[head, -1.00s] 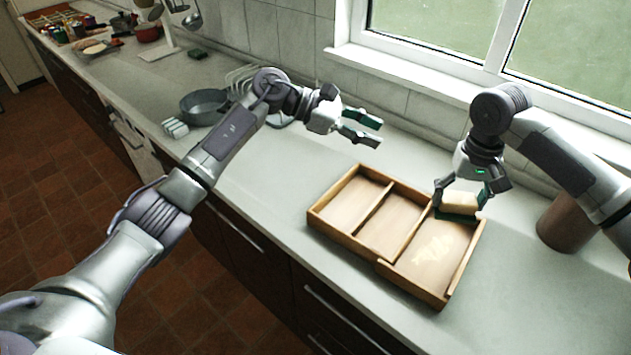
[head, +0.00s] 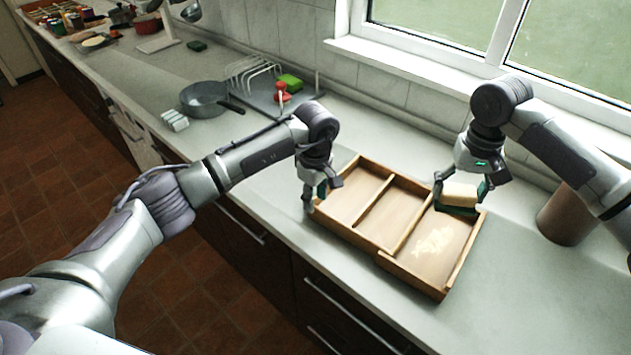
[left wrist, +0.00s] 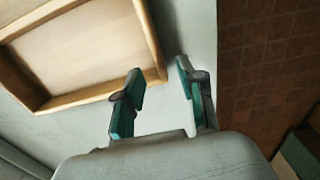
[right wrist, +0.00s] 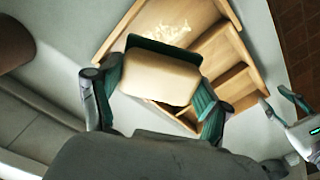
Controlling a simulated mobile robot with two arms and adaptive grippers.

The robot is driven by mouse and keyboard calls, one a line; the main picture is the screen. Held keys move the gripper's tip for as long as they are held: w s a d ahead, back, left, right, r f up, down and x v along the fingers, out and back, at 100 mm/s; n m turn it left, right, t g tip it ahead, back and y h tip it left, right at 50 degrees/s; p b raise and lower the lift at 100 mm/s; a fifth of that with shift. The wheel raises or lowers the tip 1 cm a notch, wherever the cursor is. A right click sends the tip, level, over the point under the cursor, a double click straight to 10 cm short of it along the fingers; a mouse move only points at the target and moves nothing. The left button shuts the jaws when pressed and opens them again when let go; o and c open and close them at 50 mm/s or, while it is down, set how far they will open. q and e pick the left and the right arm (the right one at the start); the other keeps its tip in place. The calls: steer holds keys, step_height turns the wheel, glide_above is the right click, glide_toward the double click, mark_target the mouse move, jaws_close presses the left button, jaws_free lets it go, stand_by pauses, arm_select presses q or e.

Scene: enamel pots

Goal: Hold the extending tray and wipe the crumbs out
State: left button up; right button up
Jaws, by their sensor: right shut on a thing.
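The wooden extending tray (head: 372,241) lies on the counter, with its extended section at the right. Pale crumbs (head: 433,242) lie in that section and also show in the right wrist view (right wrist: 168,33). My right gripper (head: 460,200) is shut on a beige sponge with a green side (head: 461,190), held over the far end of the crumb section; the sponge fills the jaws in the right wrist view (right wrist: 160,77). My left gripper (head: 318,200) is open at the tray's left corner.
A brown cylinder (head: 564,218) stands right of the tray. The counter's front edge runs close along the tray.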

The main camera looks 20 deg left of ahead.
arm_select(q)
steer(key=shift+f, duration=2.3)
jaws_close()
